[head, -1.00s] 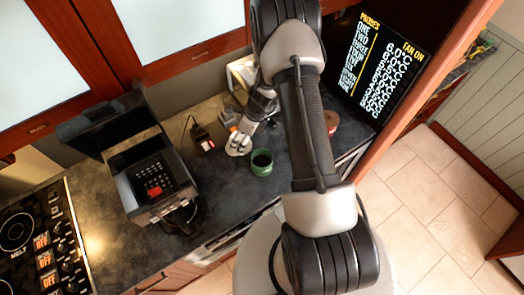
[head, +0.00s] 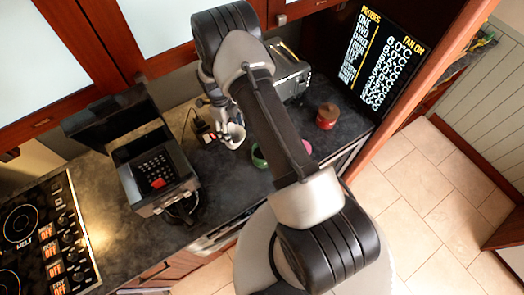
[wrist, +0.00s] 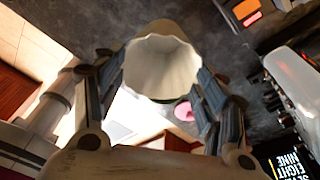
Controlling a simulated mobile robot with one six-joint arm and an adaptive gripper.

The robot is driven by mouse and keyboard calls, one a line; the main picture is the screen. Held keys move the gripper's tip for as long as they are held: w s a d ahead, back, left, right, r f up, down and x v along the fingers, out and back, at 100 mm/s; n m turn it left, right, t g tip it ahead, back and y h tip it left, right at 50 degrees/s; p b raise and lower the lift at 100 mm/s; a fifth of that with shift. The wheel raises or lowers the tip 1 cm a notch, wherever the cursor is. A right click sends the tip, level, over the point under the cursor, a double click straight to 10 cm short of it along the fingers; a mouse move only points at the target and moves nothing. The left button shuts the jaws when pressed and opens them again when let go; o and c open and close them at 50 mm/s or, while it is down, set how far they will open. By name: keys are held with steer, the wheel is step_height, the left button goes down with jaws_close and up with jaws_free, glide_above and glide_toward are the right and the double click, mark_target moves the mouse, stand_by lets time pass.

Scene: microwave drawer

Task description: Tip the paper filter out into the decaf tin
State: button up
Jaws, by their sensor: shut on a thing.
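My gripper (head: 226,122) is shut on the pale paper filter (wrist: 160,68), a fluted cup whose wide mouth shows between my fingers in the wrist view (wrist: 150,85). In the head view the white filter (head: 235,133) is left of a green tin (head: 258,156), apart from it as seen there. My arm hides much of the green tin. A round red-brown tin (head: 327,115) stands farther right on the counter. I cannot read a label on either, so I cannot tell which is the decaf tin. The filter's contents are not clear.
A black keypad box (head: 150,170) with a raised lid stands left on the dark counter (head: 225,185). A silver appliance (head: 290,75) is behind my arm and a lit screen (head: 380,60) at right. A pink item (head: 307,146) lies beside my arm.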

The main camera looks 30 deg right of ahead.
steer(key=shift+d+r, duration=0.15)
steer(key=shift+r, duration=0.05)
steer(key=shift+r+p, duration=0.5)
steer(key=shift+r, duration=1.4)
